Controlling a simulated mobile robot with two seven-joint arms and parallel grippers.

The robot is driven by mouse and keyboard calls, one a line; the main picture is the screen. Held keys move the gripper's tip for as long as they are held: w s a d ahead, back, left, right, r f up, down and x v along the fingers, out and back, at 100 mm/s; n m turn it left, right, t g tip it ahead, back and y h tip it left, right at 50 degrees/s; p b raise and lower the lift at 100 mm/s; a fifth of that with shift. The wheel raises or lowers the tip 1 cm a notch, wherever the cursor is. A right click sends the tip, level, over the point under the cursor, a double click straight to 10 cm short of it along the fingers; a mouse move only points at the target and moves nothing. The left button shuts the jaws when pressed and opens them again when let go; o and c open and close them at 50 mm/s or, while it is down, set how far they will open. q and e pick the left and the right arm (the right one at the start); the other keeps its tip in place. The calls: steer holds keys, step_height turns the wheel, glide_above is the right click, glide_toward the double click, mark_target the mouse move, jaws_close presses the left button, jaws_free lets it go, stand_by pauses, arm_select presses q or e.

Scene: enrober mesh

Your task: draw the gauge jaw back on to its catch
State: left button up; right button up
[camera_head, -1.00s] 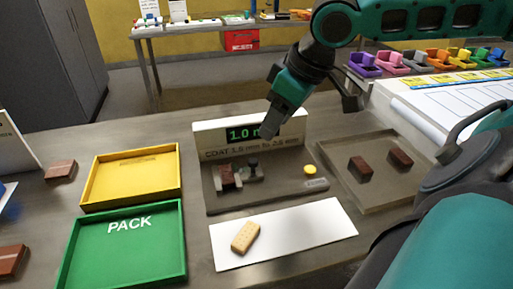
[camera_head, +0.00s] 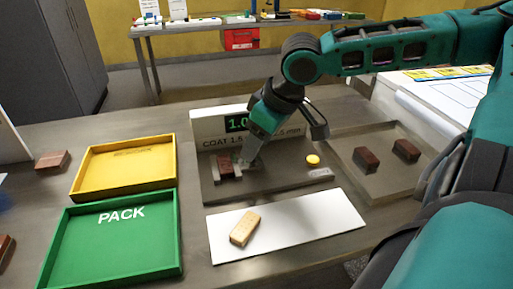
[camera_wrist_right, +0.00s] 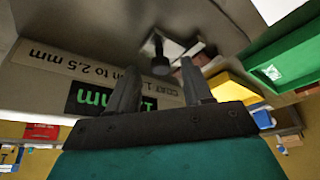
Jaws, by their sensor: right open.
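The gauge has a flat grey base (camera_head: 285,185) and an upright panel (camera_head: 205,128) with a green-lit display, partly covered by my arm. A brown coated piece (camera_head: 226,165) stands between pale jaw blocks at the base's left. My right gripper (camera_head: 248,162) points down just right of these blocks and hides the jaw's knob in the head view. In the right wrist view the open fingers (camera_wrist_right: 163,78) point toward the dark knob (camera_wrist_right: 160,62), which appears between and just beyond the tips. Contact cannot be told. My left gripper is not in view.
A yellow button (camera_head: 313,160) is on the base's right side. A white sheet (camera_head: 310,222) with a biscuit (camera_head: 244,229) lies in front. A yellow tray (camera_head: 90,190) and green PACK tray (camera_head: 60,240) stand left. A shallow tray (camera_head: 385,188) with two brown pieces is right.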

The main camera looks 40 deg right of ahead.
steer(key=shift+w+a+f, duration=0.1)
steer(key=shift+w+f, duration=0.1)
steer(key=shift+f, duration=0.25)
jaws_close()
stand_by(0.3)
